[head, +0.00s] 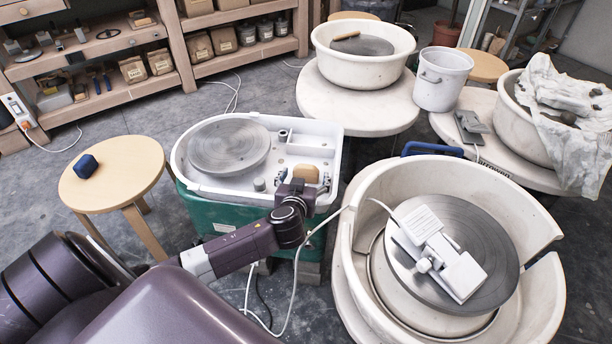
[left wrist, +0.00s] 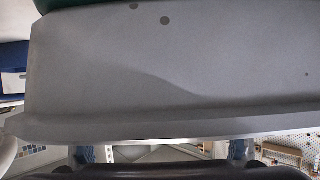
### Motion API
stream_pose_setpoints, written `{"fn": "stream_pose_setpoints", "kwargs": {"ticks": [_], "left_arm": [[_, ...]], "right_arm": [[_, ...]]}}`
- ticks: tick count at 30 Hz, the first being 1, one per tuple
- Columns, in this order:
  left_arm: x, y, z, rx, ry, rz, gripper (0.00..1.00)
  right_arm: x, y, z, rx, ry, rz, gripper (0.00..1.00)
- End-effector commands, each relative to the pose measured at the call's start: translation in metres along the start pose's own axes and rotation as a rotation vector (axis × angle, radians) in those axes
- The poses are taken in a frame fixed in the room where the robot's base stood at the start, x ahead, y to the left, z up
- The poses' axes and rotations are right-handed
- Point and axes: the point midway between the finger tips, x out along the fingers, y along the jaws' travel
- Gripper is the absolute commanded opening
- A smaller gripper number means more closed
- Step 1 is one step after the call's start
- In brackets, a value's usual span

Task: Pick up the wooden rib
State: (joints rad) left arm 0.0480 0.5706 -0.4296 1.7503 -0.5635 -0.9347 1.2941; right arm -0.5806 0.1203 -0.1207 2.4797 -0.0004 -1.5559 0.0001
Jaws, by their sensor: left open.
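A tan, rounded wooden piece that looks like the wooden rib (head: 305,174) lies at the front right of the white splash tray (head: 328,148) on the green wheel. My left gripper (head: 302,188) is right in front of it at the tray's near edge and partly covers its lower side. Whether they touch cannot be told. In the left wrist view the open fingers (left wrist: 162,152) show at the bottom, wide apart, with a pale grey surface filling most of the picture. I cannot make out the rib there. My right gripper is not in view.
A grey wheel head (head: 229,147) and small posts share the tray. A round stool (head: 128,168) with a dark blue block (head: 86,166) stands left. A large cream wheel basin (head: 352,262) with a white device on its wheel stands close at right. White cables hang between.

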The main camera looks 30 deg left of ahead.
Motion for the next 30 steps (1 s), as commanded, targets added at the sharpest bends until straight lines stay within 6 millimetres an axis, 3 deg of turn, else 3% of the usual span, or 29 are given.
{"fn": "stream_pose_setpoints", "kwargs": {"ticks": [7, 19, 30], "left_arm": [[0.0014, 0.0000, 0.0002, 0.000, -0.001, 0.000, 0.74], [0.0012, 0.0000, 0.0002, 0.000, -0.001, 0.000, 0.30], [-0.0012, 0.0002, -0.0059, -0.001, 0.000, 0.000, 0.30]], "right_arm": [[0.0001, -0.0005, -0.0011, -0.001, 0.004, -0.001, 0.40], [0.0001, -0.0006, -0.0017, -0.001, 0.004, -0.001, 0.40], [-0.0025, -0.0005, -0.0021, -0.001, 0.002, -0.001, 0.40]]}}
